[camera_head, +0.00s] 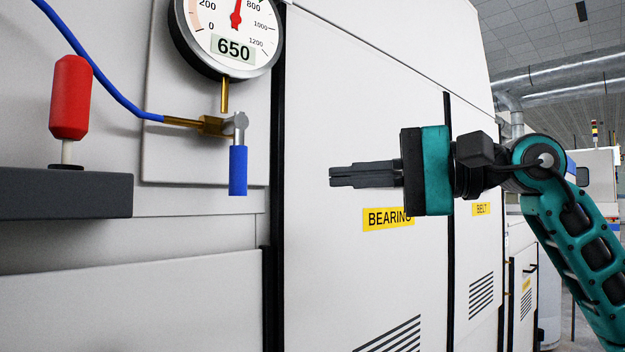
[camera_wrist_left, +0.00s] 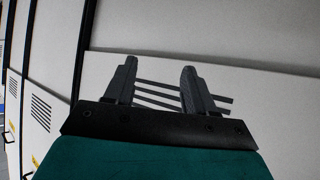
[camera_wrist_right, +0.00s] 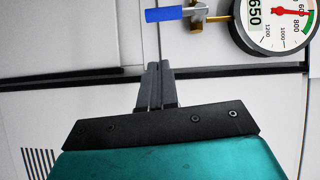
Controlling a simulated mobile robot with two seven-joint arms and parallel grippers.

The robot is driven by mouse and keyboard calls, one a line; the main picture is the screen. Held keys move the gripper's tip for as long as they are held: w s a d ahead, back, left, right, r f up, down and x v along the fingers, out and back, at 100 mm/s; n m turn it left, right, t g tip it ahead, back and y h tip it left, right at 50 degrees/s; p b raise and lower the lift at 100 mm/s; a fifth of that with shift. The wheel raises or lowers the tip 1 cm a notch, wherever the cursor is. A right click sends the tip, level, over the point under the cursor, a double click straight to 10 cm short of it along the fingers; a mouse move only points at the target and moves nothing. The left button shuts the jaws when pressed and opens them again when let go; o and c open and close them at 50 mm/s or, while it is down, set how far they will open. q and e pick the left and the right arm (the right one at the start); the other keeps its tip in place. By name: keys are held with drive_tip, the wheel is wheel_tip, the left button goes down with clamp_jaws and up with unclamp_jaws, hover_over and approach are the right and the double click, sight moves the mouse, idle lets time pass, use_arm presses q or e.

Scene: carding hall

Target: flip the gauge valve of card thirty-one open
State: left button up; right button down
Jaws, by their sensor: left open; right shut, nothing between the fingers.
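The gauge valve is a small brass body (camera_head: 211,125) under a round gauge (camera_head: 228,30) that reads 650. Its blue-sleeved lever (camera_head: 238,171) hangs straight down from a grey pivot, across the line of the brass pipe. In the right wrist view the blue lever (camera_wrist_right: 164,14) is at the top, beyond the fingertips. My right gripper (camera_head: 332,176) is shut and empty, pointing left, to the right of the lever and apart from it. It also shows in the right wrist view (camera_wrist_right: 159,66). My left gripper (camera_wrist_left: 157,66) is open and empty in front of a pale panel, absent from the head view.
A blue hose (camera_head: 100,75) runs into the brass fitting. A red knob (camera_head: 70,98) stands on a dark ledge (camera_head: 65,193) at the left. White cabinet doors carry yellow BEARING (camera_head: 385,218) and BELT (camera_head: 481,209) labels. Space between the right fingertips and lever is clear.

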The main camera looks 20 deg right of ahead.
drive_tip(key=v, duration=0.4)
drive_tip(key=shift+d+f, duration=0.1)
drive_tip(key=shift+f, duration=0.1)
idle(0.3)
